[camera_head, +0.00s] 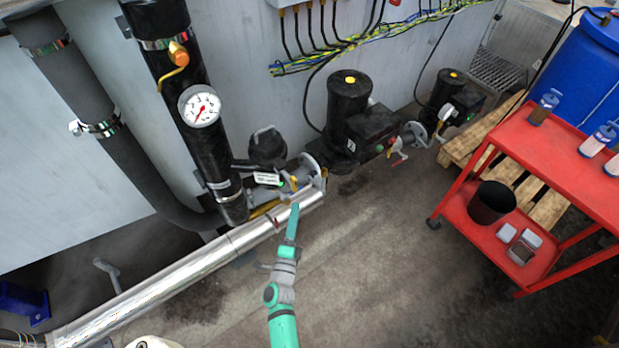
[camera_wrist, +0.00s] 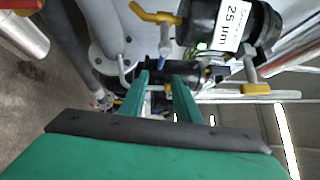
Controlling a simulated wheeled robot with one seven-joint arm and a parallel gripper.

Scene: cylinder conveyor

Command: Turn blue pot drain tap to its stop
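My gripper shows at the bottom of the wrist view as two green fingers (camera_wrist: 160,85) with a clear gap between them. In the head view my gripper (camera_head: 294,212) reaches up to the silver pipe, just below the valve cluster. A black pot with a white "25 µm" label (camera_wrist: 232,25) lies at the upper right of the wrist view. A small blue part (camera_wrist: 163,62) on a grey stem shows just beyond the fingertips; I cannot tell for sure that it is the drain tap. No contact between it and the fingers is clear.
Yellow levers (camera_wrist: 155,14) and (camera_wrist: 256,89) lie close to the fingers in the wrist view. The silver pipe (camera_head: 230,245) crosses under my arm. A black pump (camera_head: 348,105) stands beyond, and a red cart (camera_head: 560,165) stands at right. The floor between is clear.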

